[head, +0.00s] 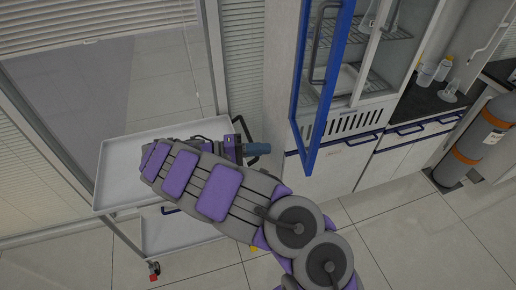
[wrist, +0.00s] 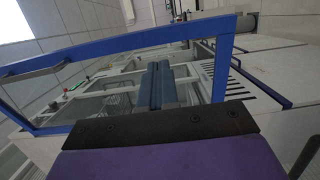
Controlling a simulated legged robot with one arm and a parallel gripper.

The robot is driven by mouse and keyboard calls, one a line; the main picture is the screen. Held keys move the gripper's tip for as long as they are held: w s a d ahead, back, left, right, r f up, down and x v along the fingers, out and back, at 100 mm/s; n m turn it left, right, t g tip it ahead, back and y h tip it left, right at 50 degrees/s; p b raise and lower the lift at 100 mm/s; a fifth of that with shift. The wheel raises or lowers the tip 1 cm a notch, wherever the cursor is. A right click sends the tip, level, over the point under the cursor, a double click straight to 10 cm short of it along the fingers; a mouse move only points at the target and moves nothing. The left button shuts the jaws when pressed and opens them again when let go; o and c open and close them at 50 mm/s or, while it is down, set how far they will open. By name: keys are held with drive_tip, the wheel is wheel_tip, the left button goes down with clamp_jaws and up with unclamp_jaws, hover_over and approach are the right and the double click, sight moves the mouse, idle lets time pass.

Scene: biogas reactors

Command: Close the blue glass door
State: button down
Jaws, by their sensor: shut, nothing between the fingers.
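The blue-framed glass door (head: 300,88) stands open, swung out from the white cabinet (head: 355,120). A dark bar handle (head: 321,45) shows on it. In the wrist view the blue door frame (wrist: 120,46) runs across the picture, with the handle (wrist: 30,68) at the left. My gripper (head: 262,149) is left of the door's lower corner in the head view, shut and empty. In the wrist view its closed blue fingers (wrist: 160,85) appear against the door's glass area. I cannot tell whether they touch the door.
A white tray trolley (head: 120,170) stands at the left, partly under my arm. A dark counter (head: 425,103) with bottles (head: 427,74) lies right of the cabinet, and a grey gas cylinder (head: 478,140) stands at the far right. The tiled floor (head: 420,230) is clear at lower right.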

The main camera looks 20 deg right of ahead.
sight(312, 146)
drive_tip(key=d, duration=0.4)
drive_tip(key=s+d, duration=0.1)
drive_tip(key=d, duration=0.3)
drive_tip(key=s+d+b, duration=0.1)
drive_tip(key=d, duration=0.3)
drive_tip(key=shift+f, duration=0.1)
drive_tip(key=shift+s, duration=0.1)
